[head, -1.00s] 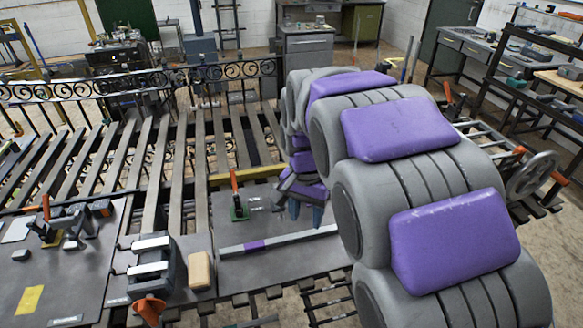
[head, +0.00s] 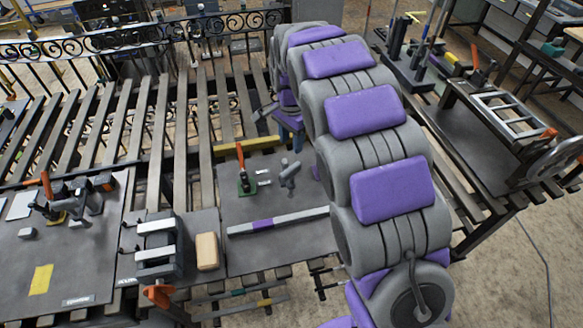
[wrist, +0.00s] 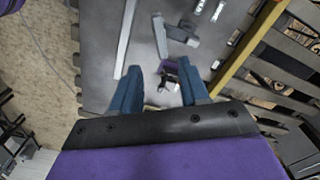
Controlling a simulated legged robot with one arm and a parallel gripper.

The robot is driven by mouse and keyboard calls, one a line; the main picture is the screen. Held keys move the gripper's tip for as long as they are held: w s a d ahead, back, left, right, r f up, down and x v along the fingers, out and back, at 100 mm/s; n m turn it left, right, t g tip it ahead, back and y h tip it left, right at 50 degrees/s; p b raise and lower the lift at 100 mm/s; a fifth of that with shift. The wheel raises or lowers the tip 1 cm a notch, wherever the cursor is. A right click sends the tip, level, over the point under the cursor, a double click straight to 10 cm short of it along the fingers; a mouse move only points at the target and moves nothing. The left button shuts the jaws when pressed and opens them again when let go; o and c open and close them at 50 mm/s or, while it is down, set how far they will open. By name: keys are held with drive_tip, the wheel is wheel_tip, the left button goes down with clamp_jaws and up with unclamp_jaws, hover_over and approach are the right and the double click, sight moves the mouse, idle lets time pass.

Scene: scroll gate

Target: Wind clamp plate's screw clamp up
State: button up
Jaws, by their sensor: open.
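The clamp plate (head: 262,192) is a flat dark grey sheet left of my arm in the head view. A grey clamp-like piece (head: 288,174), perhaps the screw clamp, stands on it, right of an orange-handled clamp (head: 241,170) with a green base. A similar grey T-shaped piece (wrist: 176,36) shows beyond my fingers in the wrist view. My gripper (wrist: 162,88) is open, with blue fingers apart. A small purple part and dark and white bits show between them, apparently ungripped. In the head view my gripper (head: 288,120) is behind the clamps, partly hidden by my arm.
A grey bar with a purple band (head: 276,222) lies along the plate's front. A vise-like block (head: 158,248) and tan block (head: 207,251) are to its left. A yellow rail (wrist: 250,48) runs right of my fingers in the wrist view. Slats and an iron gate lie behind.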

sight(290, 168)
wheel_tip(290, 168, down, 12)
drive_tip(key=shift+a+f+b, duration=0.15)
drive_tip(key=shift+f+b, duration=0.1)
drive_tip(key=shift+b, duration=0.45)
clamp_jaws()
